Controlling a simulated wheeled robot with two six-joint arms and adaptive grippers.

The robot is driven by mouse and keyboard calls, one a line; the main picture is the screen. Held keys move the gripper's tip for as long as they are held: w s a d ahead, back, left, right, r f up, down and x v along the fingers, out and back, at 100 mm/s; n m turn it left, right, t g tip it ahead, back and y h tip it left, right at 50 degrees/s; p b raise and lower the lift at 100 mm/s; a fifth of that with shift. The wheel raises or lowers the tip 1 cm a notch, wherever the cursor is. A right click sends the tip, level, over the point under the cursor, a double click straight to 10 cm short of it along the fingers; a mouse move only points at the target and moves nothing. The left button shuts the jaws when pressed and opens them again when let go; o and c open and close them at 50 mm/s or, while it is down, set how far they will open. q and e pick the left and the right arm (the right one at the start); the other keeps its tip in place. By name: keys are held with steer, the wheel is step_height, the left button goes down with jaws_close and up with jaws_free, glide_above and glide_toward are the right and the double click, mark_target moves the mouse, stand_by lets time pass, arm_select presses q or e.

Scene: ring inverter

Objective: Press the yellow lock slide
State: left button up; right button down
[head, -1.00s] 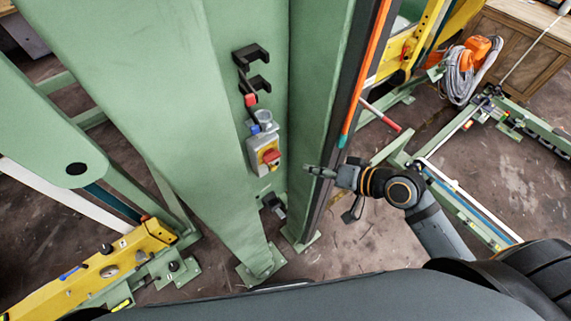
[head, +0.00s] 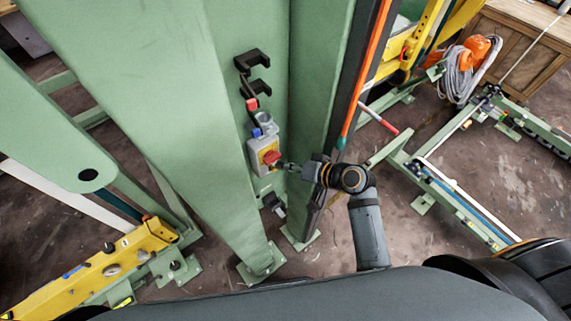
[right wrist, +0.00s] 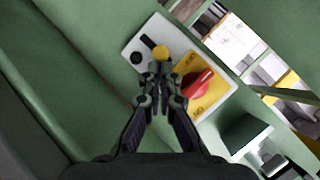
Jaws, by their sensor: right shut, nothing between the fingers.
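The yellow lock slide (right wrist: 160,53) shows in the right wrist view as a round yellow knob at the end of a short black slot on a light grey control box (right wrist: 131,47). I cannot make it out in the head view. My right gripper (right wrist: 160,72) is shut and empty, its tips just below the knob in that picture; I cannot tell whether they touch it. In the head view the right gripper (head: 281,166) is at the right side of the box (head: 253,159) on the green column. My left gripper is not in view.
A red rotary switch (right wrist: 198,83) on a yellow plate sits right beside the gripper tips. A black button (right wrist: 136,58) is left of the slot. Black hooks (head: 252,68) stick out higher on the green column (head: 170,90). An orange-striped rail (head: 352,95) stands right of it.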

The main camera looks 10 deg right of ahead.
step_height(320, 180, down, 4)
steer(key=shift+r+b, duration=0.2)
steer(key=shift+b, duration=0.75)
steer(key=shift+s+d, duration=0.1)
steer(key=v, duration=1.2)
